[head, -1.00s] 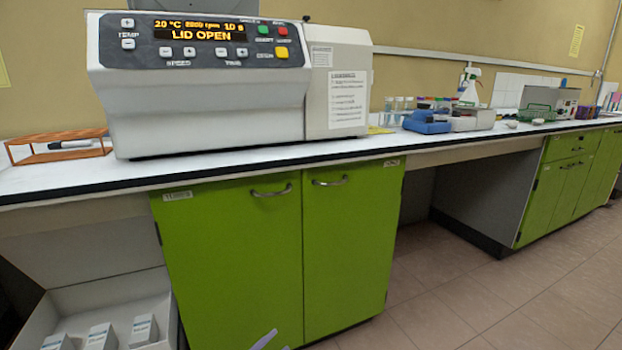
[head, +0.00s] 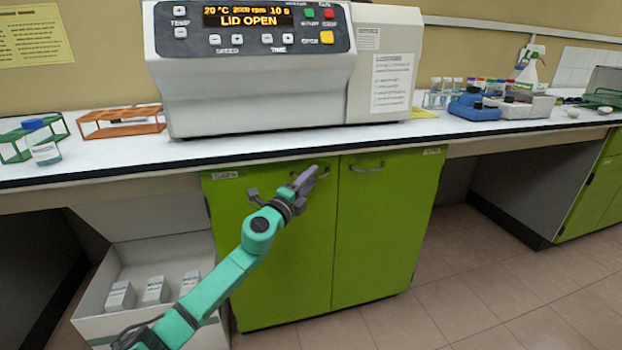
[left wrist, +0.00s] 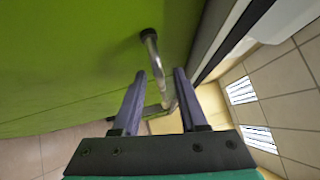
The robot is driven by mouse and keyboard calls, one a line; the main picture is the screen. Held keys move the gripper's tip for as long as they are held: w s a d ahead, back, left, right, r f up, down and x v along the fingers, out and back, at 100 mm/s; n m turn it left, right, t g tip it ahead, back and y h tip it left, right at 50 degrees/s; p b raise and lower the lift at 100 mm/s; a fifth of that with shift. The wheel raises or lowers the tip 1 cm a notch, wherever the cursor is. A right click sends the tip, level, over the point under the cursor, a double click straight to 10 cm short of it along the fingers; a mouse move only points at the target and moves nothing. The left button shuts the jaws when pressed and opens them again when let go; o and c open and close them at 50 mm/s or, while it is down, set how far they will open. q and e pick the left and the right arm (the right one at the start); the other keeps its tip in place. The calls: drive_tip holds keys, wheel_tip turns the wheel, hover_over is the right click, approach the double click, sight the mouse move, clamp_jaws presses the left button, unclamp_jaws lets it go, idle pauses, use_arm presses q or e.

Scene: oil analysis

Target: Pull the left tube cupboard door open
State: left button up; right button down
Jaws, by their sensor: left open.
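The left tube cupboard door (head: 270,265) is a green panel under the centrifuge, shut, with a small label at its top left. Its curved metal handle (head: 323,174) is near the top right corner, partly hidden by my left gripper (head: 306,178). In the left wrist view the handle (left wrist: 152,52) reaches in between the two purple fingers of my left gripper (left wrist: 158,88). The fingers stand apart on either side of it and are not closed on it. My right gripper is in neither view.
The right green door (head: 385,230) is shut beside it, with its own handle (head: 367,168). The worktop edge (head: 300,154) runs just above the doors. A white open box (head: 95,290) with small cartons stands at lower left. The tiled floor (head: 470,270) at right is clear.

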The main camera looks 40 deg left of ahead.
use_arm(q)
drive_tip(key=shift+w+a+r, duration=0.1)
drive_tip(key=shift+w, duration=0.25)
drive_tip(key=shift+c, duration=0.4)
clamp_jaws()
idle(0.9)
